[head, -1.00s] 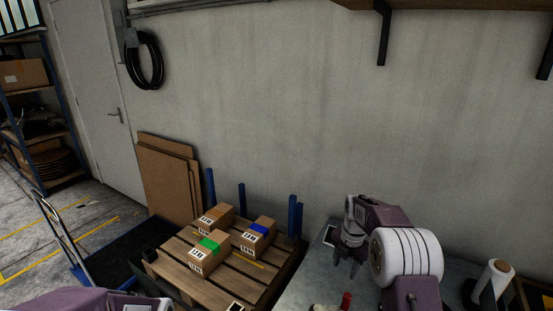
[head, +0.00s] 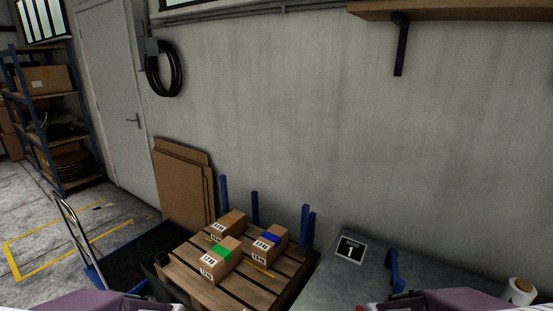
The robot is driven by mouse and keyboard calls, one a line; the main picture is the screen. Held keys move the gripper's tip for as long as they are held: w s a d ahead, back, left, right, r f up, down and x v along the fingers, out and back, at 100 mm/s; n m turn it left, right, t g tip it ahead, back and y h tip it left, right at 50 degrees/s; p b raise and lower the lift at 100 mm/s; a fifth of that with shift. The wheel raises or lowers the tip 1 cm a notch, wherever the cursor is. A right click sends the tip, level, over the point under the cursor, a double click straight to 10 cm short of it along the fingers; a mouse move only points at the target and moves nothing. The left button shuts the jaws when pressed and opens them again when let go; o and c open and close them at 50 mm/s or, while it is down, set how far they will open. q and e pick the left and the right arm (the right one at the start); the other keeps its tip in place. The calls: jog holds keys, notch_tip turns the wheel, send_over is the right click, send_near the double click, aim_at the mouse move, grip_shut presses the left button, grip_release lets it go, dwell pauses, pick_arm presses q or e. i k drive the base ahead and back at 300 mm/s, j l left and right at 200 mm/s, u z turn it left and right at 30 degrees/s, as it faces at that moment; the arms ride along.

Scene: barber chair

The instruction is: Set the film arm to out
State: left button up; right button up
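A blue upright piece with a black foot (head: 395,272) stands on the grey bench top (head: 335,280) at the lower right; it may be the film arm, but I cannot tell its setting. A white roll that looks like film (head: 520,290) stands at the right, cut by the frame edge. Purple parts of my arms show along the bottom edge at left and right. Both of my grippers are out of view.
A pallet (head: 240,292) with blue posts carries three cartons, one with green tape (head: 221,258) and one with blue tape (head: 270,242). A sign marked 1 (head: 350,249) lies on the bench. A hand truck (head: 80,240) stands at left. A shelf (head: 450,11) hangs above.

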aim_at(399, 285)
jog(key=z, duration=0.95)
